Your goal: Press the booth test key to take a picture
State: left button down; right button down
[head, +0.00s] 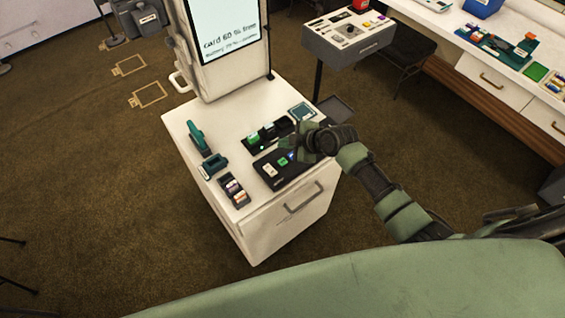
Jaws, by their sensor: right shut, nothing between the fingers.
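A black key panel (266,182) lies on the white booth cabinet (245,213). It has a pale key (270,170), a green key (282,161) and a small blue-lit spot beside my right gripper. I cannot read which one is the test key. My right gripper (293,152) reaches in from the right, shut and empty, over the far right part of the panel. The gripper and wrist hide that part, and I cannot tell whether the tips touch a key. My left gripper is out of view.
A screen (225,30) stands behind the cabinet top. A dark tray of small green items (268,133), a green tool (198,138) and a small box (233,190) crowd the top. A side table (345,38) and a long counter (485,70) stand beyond.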

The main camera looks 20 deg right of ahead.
aim_at(285, 163)
notch_tip(285, 163, down, 7)
jog(key=b, duration=0.5)
jog(key=shift+f, duration=0.1)
dwell(1.7)
jog(key=shift+f+b, duration=0.4)
jog(key=shift+b, duration=0.15)
jog(key=shift+f+b, duration=0.35)
dwell(0.4)
jog(key=shift+r, duration=0.15)
jog(key=shift+r+p, duration=0.65)
jog(key=shift+r, duration=0.1)
notch_tip(285, 163, up, 5)
jog(key=p, duration=0.4)
